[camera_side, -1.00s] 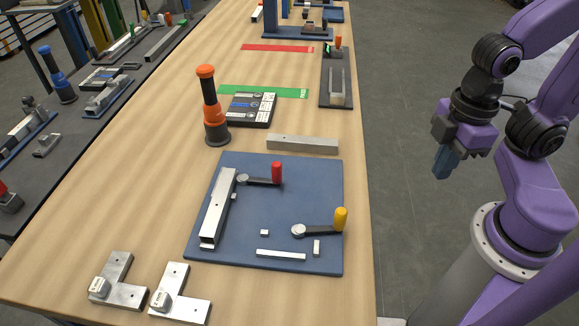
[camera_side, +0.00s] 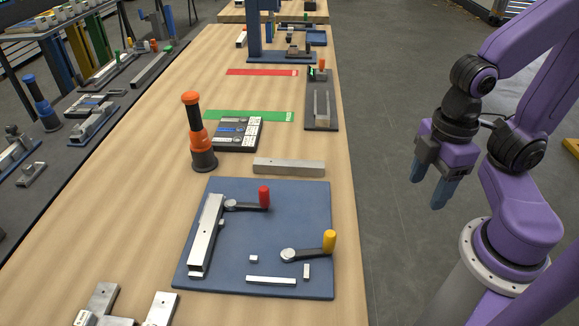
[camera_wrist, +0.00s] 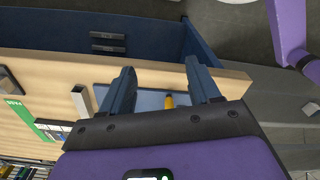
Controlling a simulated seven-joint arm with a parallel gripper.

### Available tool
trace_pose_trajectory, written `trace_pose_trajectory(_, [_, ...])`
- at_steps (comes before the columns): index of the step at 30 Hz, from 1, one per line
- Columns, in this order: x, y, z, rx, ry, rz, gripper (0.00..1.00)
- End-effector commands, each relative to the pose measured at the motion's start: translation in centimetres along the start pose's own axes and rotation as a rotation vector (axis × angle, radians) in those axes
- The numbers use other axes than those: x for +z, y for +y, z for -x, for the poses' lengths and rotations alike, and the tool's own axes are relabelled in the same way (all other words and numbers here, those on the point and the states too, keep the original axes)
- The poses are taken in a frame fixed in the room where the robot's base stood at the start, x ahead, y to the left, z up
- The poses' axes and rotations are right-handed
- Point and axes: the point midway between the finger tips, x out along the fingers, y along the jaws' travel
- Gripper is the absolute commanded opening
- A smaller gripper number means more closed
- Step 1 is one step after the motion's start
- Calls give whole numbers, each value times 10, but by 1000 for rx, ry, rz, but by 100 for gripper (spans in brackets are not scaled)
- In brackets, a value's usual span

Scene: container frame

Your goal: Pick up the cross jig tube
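A silver square tube (camera_side: 206,236) lies along the left side of the blue jig plate (camera_side: 262,215), beside a red-handled clamp (camera_side: 264,197). A second, loose grey square tube (camera_side: 289,167) lies crosswise on the wooden table just behind the plate. A light bar also shows in the wrist view (camera_wrist: 81,101), left of the fingers. My gripper (camera_side: 431,184) is in the air to the right of the table, well away from both tubes. Its two blue fingers stand apart with nothing between them. In the wrist view the open fingers (camera_wrist: 161,84) point toward the table edge.
A yellow-handled clamp (camera_side: 329,241) stands at the plate's right. An orange and black post (camera_side: 197,132) and a dark box (camera_side: 238,134) are behind the plate. Metal L-shaped brackets (camera_side: 158,310) lie at the near left.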

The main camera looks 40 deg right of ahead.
Motion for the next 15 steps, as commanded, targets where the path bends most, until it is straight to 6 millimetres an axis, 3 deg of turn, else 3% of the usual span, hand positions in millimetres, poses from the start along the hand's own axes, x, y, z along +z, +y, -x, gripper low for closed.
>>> trace_pose_trajectory(8, [-6, 3, 2, 0, -1, -8, 62])
trace_pose_trajectory(11, [-23, 12, 7, 2, -2, -27, 62])
trace_pose_trajectory(15, [-62, 38, 18, 4, -5, -70, 62])
